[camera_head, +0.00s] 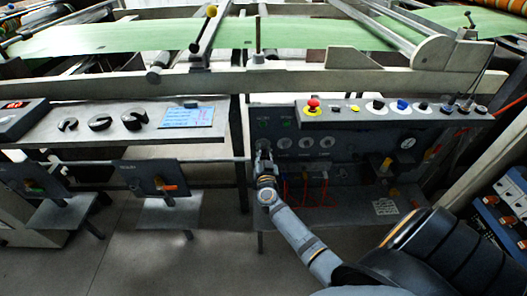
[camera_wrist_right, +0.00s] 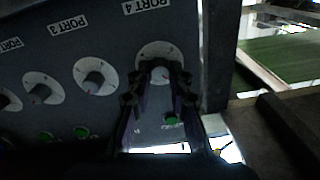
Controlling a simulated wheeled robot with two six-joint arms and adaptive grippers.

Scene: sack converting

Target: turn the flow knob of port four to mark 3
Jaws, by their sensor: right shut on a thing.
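In the right wrist view, the PORT 4 label (camera_wrist_right: 146,6) sits above a round white dial plate (camera_wrist_right: 149,49). My right gripper (camera_wrist_right: 159,70) is at this dial, with its two fingers shut around the dark flow knob of port four. The fingers cover most of the knob and the lower part of the plate, so I cannot read which mark the knob points to. In the head view my right gripper (camera_head: 263,158) reaches the left end of the row of dials on the grey panel. My left gripper is not in view.
The port three dial (camera_wrist_right: 96,77) and port two dial (camera_wrist_right: 43,88) are beside it. A green light (camera_wrist_right: 171,121) shows below port four. A red emergency button (camera_head: 313,105) tops the panel ledge. Red hoses (camera_head: 305,190) hang below the dials. A post (camera_wrist_right: 216,60) stands close beside port four.

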